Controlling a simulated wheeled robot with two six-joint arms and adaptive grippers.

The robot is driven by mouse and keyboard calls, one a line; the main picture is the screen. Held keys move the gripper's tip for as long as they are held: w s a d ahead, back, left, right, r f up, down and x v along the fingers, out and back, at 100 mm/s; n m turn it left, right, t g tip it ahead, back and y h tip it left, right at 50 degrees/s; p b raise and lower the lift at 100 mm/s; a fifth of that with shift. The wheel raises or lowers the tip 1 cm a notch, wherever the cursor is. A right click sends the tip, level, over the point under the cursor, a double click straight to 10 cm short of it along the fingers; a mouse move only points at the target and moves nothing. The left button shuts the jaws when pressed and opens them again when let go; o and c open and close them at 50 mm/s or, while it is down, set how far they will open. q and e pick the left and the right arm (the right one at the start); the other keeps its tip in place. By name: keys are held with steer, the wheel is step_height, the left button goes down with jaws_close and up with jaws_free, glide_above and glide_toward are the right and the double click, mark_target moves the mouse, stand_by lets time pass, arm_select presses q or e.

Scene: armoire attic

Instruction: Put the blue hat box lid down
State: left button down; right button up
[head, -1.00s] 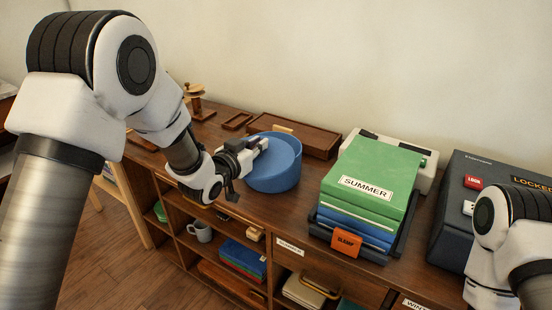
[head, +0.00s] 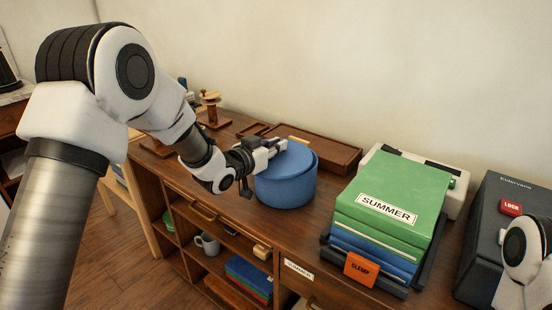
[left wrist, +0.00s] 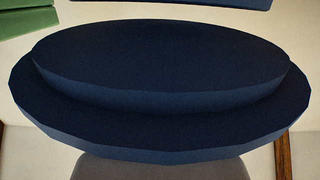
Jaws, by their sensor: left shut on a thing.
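The blue hat box lid (head: 286,160) is at the top of the round blue hat box (head: 287,192) on the wooden counter. It looks slightly offset to the left, with a bit of box rim showing at the right. Whether it rests fully on the box I cannot tell. My left gripper (head: 277,147) is shut on the lid's far left edge. In the left wrist view the dark blue lid (left wrist: 160,60) fills the middle, with a grey part of my gripper below it. My right gripper is out of view; only part of that arm shows at the right edge.
A green SUMMER box (head: 392,195) sits on blue ones behind an orange CLAMP tag (head: 361,270), right of the hat box. A shallow wooden tray (head: 315,153) lies behind it. A dark case with a red LOCK button (head: 511,208) stands at right. Open shelves are below.

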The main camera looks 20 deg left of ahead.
arm_select(q)
step_height(320, 180, down, 3)
steer(key=shift+s+r, duration=0.1)
steer(key=c, duration=1.2)
jaws_free()
